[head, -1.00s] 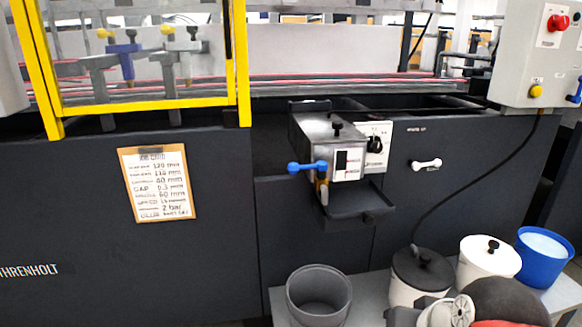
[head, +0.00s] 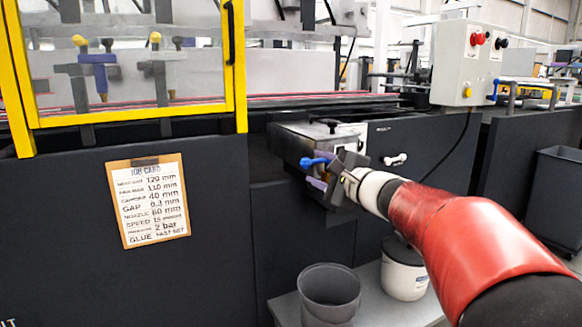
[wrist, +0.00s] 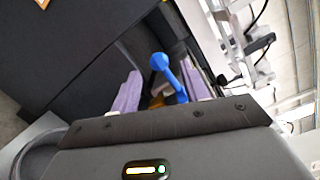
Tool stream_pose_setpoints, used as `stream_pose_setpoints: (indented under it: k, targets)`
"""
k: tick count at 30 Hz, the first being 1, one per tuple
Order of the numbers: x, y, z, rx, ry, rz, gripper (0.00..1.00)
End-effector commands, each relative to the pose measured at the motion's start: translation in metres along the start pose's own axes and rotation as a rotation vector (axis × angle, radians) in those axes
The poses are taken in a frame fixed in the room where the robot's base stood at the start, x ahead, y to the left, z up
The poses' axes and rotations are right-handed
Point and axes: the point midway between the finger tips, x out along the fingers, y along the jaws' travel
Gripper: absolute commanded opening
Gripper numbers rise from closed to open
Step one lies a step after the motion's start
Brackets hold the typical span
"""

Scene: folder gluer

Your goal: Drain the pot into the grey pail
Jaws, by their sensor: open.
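The pot (head: 300,142) is a metal box on the front of the machine, partly hidden by my arm. Its blue tap lever (head: 313,161) sticks out at the front and shows in the wrist view (wrist: 168,72). My gripper (wrist: 160,92) is open, with purple pads on either side of the lever. I cannot tell whether a pad touches it. A yellowish part, likely the tap body, shows between the pads. The grey pail (head: 330,290) stands on the bench, below the pot, and looks empty. The drip tray under the tap is mostly hidden.
A low grey bench (head: 372,290) carries the pail and a white tub with a dark lid (head: 405,270). A job card (head: 148,200) hangs on the dark panel. A control box (head: 468,62) with a hanging cable stands at upper right. A dark bin (head: 557,195) is at far right.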

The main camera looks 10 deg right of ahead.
Motion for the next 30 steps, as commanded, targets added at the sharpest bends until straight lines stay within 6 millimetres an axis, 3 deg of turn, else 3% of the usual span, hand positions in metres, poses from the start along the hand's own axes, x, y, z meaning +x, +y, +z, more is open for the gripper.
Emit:
stream_pose_setpoints:
  k: [6, 12, 23, 30]
  targets:
    - [0.037, 0.001, 0.002, -0.001, -0.004, 0.004, 0.45]
    - [0.061, 0.001, 0.002, -0.002, -0.003, 0.004, 0.45]
    - [0.067, 0.001, 0.002, -0.002, -0.002, 0.003, 0.45]
    - [0.067, 0.001, 0.002, -0.002, -0.002, 0.003, 0.15]
